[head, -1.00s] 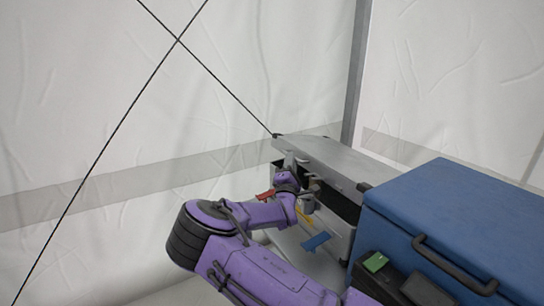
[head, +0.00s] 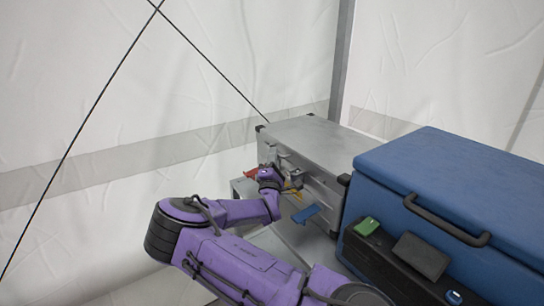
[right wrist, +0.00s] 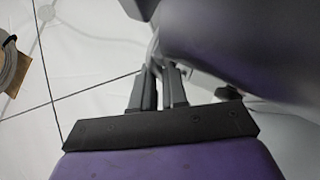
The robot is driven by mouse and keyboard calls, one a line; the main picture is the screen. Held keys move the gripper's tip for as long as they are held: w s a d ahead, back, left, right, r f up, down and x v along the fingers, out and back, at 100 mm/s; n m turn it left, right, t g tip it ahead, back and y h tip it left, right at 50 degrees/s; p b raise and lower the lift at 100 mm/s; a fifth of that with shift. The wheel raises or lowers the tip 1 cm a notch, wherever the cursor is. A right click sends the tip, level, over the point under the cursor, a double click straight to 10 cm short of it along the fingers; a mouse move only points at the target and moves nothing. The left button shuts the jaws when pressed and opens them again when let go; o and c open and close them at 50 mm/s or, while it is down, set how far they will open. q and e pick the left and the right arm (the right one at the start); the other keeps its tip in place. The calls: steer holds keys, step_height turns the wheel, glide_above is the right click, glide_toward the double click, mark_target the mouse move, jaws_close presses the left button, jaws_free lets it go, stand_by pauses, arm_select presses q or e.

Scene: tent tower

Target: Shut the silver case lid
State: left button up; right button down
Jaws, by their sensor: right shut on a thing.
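The silver case (head: 325,150) stands left of the blue box, by the tent wall. Its lid (head: 310,133) lies down flat or nearly so; I see no clear gap, but my arm hides part of the front seam. My right gripper (head: 283,167) is at the front edge of the lid, shut on it. In the right wrist view the two fingers (right wrist: 160,88) are close together beside a blurred grey surface, and the exact grip spot is hard to make out. My left gripper is in neither view.
A blue box (head: 450,190) with a dark handle stands close on the right. In front of it is a black unit (head: 400,265) with a green piece (head: 367,226). A blue tab (head: 305,214) shows before the case. Tent walls and dark cords close off the left and back.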

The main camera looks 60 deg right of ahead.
steer(key=c, duration=1.4)
jaws_free()
steer(key=shift+s+d+f+g, duration=0.35)
steer(key=shift+s+d+g, duration=0.05)
steer(key=shift+s, duration=0.2)
steer(key=shift+c, duration=0.2)
steer(key=shift+a+f, duration=0.15)
steer(key=shift+a, duration=0.05)
steer(key=p+v, duration=0.1)
steer(key=v, duration=0.9)
steer(key=shift+w+a+t, duration=0.2)
steer(key=shift+t, duration=0.2)
steer(key=shift+g, duration=0.3)
